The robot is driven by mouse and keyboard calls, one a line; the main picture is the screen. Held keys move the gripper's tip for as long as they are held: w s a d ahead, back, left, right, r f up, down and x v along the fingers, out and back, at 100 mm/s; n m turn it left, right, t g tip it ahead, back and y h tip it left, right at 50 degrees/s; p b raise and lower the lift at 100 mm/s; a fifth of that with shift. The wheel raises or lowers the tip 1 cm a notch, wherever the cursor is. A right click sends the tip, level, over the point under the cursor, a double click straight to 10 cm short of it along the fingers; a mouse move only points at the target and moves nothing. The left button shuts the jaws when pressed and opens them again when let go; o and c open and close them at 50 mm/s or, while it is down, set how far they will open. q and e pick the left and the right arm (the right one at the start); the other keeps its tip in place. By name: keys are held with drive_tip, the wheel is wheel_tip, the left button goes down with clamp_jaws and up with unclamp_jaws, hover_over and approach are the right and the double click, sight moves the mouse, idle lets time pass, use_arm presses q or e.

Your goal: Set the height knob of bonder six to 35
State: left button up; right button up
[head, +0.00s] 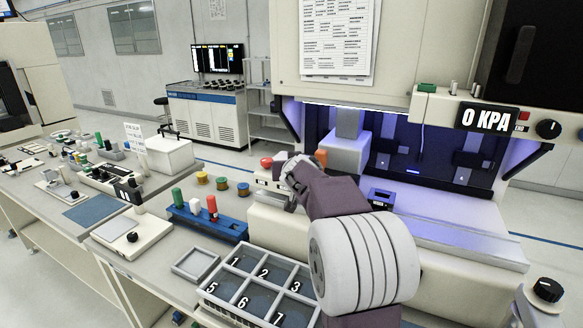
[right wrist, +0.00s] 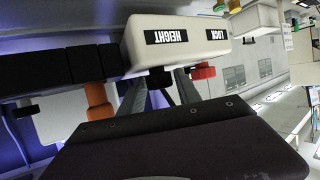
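In the right wrist view, a cream control box (right wrist: 180,40) shows upside down with HEIGHT and LOCK labels. The black height knob (right wrist: 160,78) is on the box face under the HEIGHT label, and a red knob (right wrist: 203,72) is under LOCK. The fingers of my right gripper (right wrist: 160,90) stand on either side of the height knob; whether they touch it is unclear. No height reading is legible. In the head view my right gripper (head: 284,172) is at the machine's left front, beside the red knob (head: 266,162), and largely hides the box. My left gripper is not in view.
An orange post (head: 321,157) stands just behind my right gripper. A numbered tray (head: 225,288) and a blue rack (head: 207,222) with coloured-handled tools are on the bench to the left.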

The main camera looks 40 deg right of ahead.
drive_tip(key=v, duration=0.9)
drive_tip(key=shift+p, duration=0.45)
drive_tip(key=shift+o, duration=0.3)
